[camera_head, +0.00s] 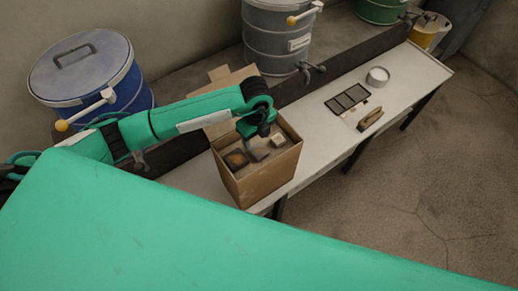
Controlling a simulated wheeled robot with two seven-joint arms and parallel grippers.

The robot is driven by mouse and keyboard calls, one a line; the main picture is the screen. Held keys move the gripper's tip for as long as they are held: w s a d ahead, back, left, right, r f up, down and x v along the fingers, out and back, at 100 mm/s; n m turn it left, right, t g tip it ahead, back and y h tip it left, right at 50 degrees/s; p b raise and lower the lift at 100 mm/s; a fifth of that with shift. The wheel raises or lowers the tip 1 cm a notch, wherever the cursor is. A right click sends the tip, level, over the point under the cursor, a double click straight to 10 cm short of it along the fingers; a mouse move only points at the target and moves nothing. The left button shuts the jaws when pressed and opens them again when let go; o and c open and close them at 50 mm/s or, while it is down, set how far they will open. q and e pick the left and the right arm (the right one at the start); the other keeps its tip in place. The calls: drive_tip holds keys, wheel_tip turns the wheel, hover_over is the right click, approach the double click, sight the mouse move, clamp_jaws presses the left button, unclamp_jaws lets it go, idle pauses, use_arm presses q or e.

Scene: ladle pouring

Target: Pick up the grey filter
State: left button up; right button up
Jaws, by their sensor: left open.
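An open cardboard box (262,180) stands at the near end of the white table. My left gripper (258,146) points down into the box from above and is open. A brown-topped square item (236,159) lies in the left part of the box, and a pale beige item (278,140) lies in its right part. A grey shape between them, right under the gripper, is too small to tell as the filter or as a finger. The gripper and wrist hide part of the box's inside. My right gripper is out of view.
The white table (330,145) carries a dark panelled tray (348,98), a small white round container (377,77) and a brown brush-like item (370,118). Behind stand a blue drum (90,80), a grey drum (275,40) and a green one (380,8).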

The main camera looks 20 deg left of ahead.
sight(258, 149)
use_arm(q)
drive_tip(key=shift+d+f+p, duration=0.1)
drive_tip(key=shift+f+p, duration=0.35)
drive_tip(key=shift+p, duration=0.05)
wheel_tip(258, 149, down, 3)
drive_tip(key=shift+s+d+f+p, duration=0.1)
drive_tip(key=shift+s+f+p, duration=0.1)
drive_tip(key=shift+p, duration=0.7)
drive_tip(key=shift+w+f, duration=0.1)
drive_tip(key=shift+f, duration=0.45)
drive_tip(key=c, duration=0.7)
drive_tip(key=shift+r, duration=0.1)
